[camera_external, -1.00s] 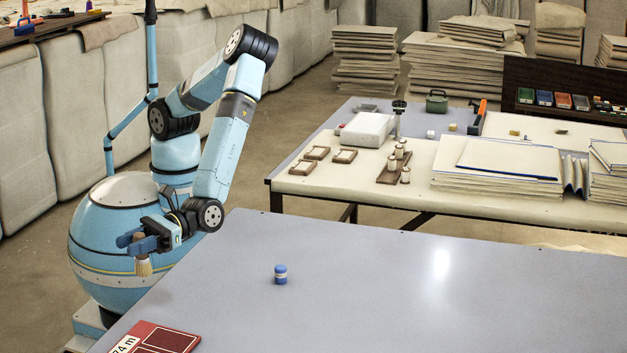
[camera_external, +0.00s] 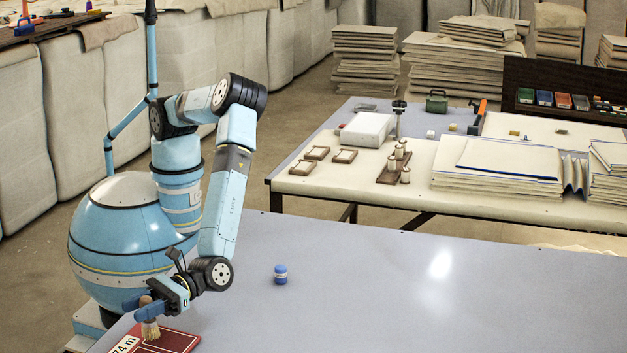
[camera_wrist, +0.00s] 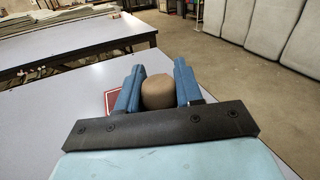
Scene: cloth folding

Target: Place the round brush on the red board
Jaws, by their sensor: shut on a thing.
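The round brush (camera_external: 150,330) has a brown handle and pale bristles that point down. My gripper (camera_external: 150,309) is shut on its handle and holds it upright over the red board (camera_external: 178,341). I cannot tell whether the bristles touch the board. In the wrist view the brown end of the handle (camera_wrist: 158,92) sits between the two blue fingers, and a small part of the red board (camera_wrist: 112,99) shows at their left. The board lies flat on the near table and is partly cut off by the bottom edge in the external view.
The rest of this table is clear. A second table (camera_external: 480,208) behind holds stacked cloth, small wooden blocks and a white box (camera_external: 367,129).

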